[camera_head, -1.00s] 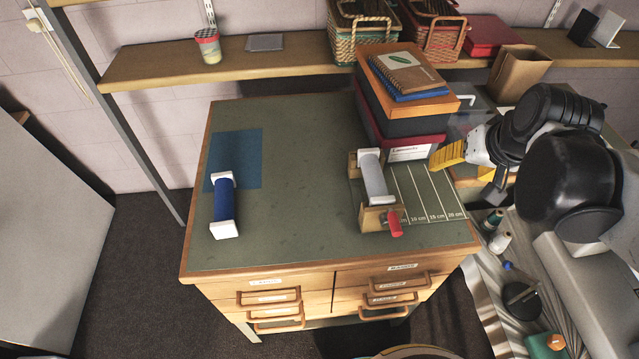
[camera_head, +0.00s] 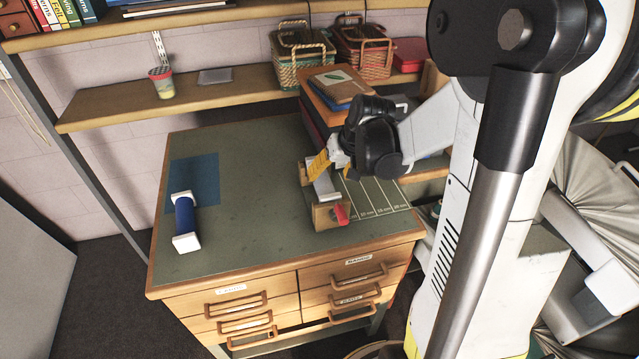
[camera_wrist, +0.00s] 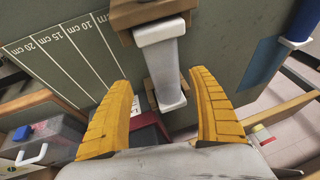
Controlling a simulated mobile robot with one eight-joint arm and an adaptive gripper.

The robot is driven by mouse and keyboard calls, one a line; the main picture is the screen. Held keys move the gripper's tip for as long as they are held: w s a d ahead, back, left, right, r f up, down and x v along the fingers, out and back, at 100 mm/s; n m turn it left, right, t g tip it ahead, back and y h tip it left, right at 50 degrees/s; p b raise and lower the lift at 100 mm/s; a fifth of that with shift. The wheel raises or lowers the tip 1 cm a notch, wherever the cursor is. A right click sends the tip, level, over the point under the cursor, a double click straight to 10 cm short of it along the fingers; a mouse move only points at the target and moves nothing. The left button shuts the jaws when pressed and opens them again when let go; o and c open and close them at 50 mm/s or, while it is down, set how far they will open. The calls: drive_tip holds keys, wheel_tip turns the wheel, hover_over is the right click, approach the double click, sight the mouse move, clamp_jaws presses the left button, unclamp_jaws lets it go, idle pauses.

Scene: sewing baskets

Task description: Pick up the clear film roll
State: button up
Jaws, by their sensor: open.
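The clear film roll (camera_head: 326,188), a pale roll with white ends, sits in a wooden holder (camera_head: 328,216) with a red handle on the green desk top. In the wrist view the roll (camera_wrist: 162,66) lies between my two yellow fingers, with a gap on each side. My gripper (camera_head: 319,165) is open and empty at the roll's far end, and it also shows in the wrist view (camera_wrist: 161,80). My fingers partly cover the roll's far end in the head view.
A blue roll (camera_head: 186,220) with white ends lies on the left of the desk, partly on a blue mat (camera_head: 207,175). Stacked boxes (camera_head: 313,108) stand close behind the holder. A ruled scale (camera_head: 375,195) lies right of it. The desk's middle is clear.

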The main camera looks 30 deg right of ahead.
sight(325, 179)
drive_tip(key=x, duration=0.1)
drive_tip(key=b+x, duration=0.1)
drive_tip(key=x, duration=0.1)
drive_tip(key=b+x, duration=0.1)
drive_tip(key=x, duration=0.1)
drive_tip(key=shift+a, duration=0.4)
drive_tip(key=shift+r, duration=0.1)
drive_tip(key=shift+c, duration=0.5)
drive_tip(key=c, duration=1.4)
